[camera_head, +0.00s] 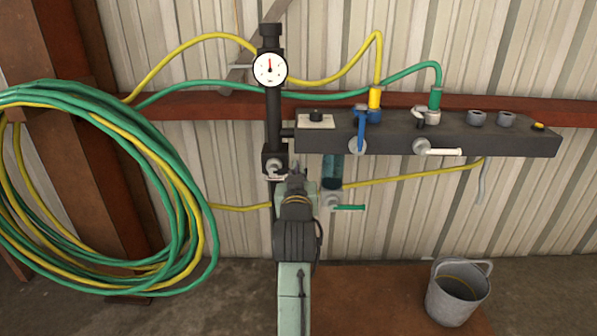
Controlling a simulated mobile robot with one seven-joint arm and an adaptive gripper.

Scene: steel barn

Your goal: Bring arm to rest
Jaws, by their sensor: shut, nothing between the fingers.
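My arm (293,300) rises from the bottom edge at the middle of the view. My gripper (296,184) is at its far end, seen from behind, in front of the lower end of the black upright pipe (273,120). It is shut and holds nothing. Its fingertips are mostly hidden by the wrist, and I cannot tell whether it touches anything.
A dark manifold block (480,140) with a blue lever (361,130) and a white-handled valve (440,151) is on the wall at right. A pressure gauge (270,69) tops the pipe. Coiled hoses (180,215) hang left. A grey bucket (457,292) stands lower right.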

